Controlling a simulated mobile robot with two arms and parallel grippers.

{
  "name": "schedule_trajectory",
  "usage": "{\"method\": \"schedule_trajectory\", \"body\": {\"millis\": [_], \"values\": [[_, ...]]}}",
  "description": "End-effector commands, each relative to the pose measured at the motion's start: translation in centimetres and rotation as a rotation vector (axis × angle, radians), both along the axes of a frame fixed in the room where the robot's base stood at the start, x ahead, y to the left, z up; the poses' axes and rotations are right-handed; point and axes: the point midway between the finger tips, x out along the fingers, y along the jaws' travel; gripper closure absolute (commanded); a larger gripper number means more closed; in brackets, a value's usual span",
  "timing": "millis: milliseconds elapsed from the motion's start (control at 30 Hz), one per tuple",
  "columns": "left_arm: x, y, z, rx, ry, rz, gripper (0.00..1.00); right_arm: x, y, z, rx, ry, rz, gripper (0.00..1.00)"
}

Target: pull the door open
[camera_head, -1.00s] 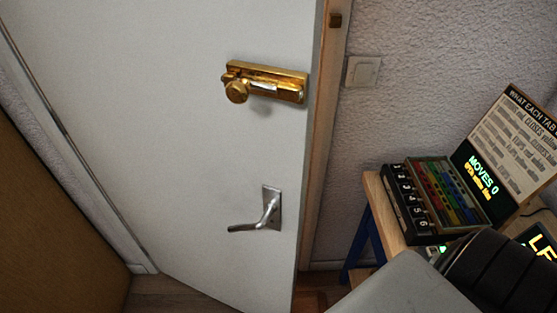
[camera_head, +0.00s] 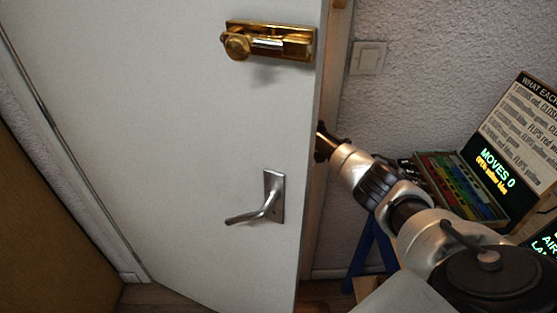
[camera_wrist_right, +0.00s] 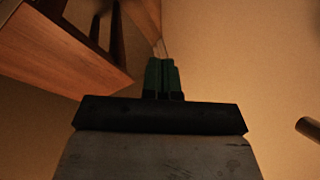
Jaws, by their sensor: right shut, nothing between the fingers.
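The white door (camera_head: 170,120) fills the left and middle of the head view, with its right edge standing apart from the wooden frame (camera_head: 337,80). A silver lever handle (camera_head: 268,200) and a brass latch (camera_head: 270,42) are on its face. My right gripper (camera_head: 321,140) is at the door's right edge, between the handle and latch in height; its tips are partly hidden there, and I cannot tell whether they touch the door. In the right wrist view its fingers (camera_wrist_right: 162,75) are shut and empty. My left gripper is out of view.
A light switch (camera_head: 368,58) is on the wall right of the frame. A stand with coloured tabs (camera_head: 455,178) and a sign (camera_head: 515,130) are at the right, partly behind my arm. The wrist view shows a wooden piece (camera_wrist_right: 60,50) and a dark cylinder (camera_wrist_right: 308,128).

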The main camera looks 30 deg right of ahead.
Motion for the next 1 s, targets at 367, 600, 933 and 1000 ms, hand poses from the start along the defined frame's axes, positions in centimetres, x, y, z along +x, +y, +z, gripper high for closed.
{"method": "schedule_trajectory", "body": {"millis": [367, 600, 933, 1000], "values": [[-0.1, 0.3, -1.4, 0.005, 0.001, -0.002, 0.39, -3.1, -0.4, 23.9, 0.221, -0.053, 0.516, 1.0], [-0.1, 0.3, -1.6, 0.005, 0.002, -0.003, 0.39, -3.8, 0.3, 23.5, 0.235, -0.049, 0.554, 1.0], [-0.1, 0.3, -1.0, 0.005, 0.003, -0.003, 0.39, -4.5, 3.6, 17.6, 0.234, -0.048, 0.551, 1.0], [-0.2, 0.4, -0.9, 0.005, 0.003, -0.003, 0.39, -4.6, 4.3, 16.4, 0.234, -0.049, 0.551, 1.0]]}}
